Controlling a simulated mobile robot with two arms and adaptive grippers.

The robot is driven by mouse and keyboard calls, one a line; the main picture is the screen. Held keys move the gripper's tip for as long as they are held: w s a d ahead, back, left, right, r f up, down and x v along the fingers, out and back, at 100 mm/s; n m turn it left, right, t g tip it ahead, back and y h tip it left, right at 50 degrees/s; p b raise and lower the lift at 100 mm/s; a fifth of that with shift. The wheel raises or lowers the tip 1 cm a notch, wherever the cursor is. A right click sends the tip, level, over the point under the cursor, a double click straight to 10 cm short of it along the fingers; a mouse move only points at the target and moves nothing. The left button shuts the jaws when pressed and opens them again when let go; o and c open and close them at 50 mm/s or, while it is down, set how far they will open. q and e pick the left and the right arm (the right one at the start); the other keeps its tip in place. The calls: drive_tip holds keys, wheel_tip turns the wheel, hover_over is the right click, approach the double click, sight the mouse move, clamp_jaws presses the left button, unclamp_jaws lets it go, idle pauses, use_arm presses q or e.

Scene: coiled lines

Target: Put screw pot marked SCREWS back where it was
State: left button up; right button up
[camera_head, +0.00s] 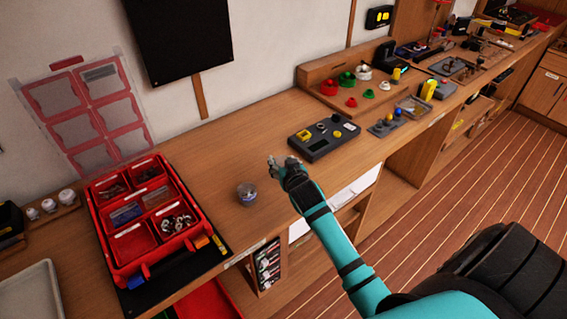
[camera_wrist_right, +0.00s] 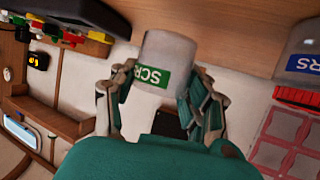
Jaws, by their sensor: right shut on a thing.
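In the right wrist view, a pale grey pot with a green label (camera_wrist_right: 165,58) stands between the fingers of my right gripper (camera_wrist_right: 158,98). The label's visible letters read "SCR"; the rest is hidden. The gripper is shut on this pot. In the head view my right gripper (camera_head: 276,166) is over the workbench, right of a small round pot (camera_head: 246,192); the held pot cannot be made out there. A pot with a blue label (camera_wrist_right: 300,60) ending in "RS" shows at the wrist view's right edge. My left gripper is not in view.
A red sorting tray (camera_head: 106,232) with small parts lies at the left of the workbench (camera_head: 215,150). A dark control box (camera_head: 322,139) stands beyond my right gripper. Bare wood lies between the tray and the box, around the small pot.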

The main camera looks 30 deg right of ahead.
drive_tip(key=shift+w+d+f, duration=0.1)
drive_tip(key=shift+w+d, duration=0.55)
drive_tip(key=shift+w, duration=0.3)
drive_tip(key=shift+w+f, duration=0.1)
drive_tip(key=shift+f, duration=0.1)
drive_tip(key=shift+f+p, duration=0.5)
drive_tip(key=shift+f, duration=1.05)
drive_tip(key=shift+f, duration=0.15)
drive_tip(key=o, duration=1.1)
drive_tip(key=shift+o, duration=0.2)
drive_tip(key=shift+r, duration=0.25)
drive_tip(key=shift+s+a, duration=0.15)
drive_tip(key=shift+s, duration=0.3)
drive_tip(key=b+v, duration=0.1)
drive_tip(key=v, duration=1)
drive_tip(key=shift+s+r, duration=0.1)
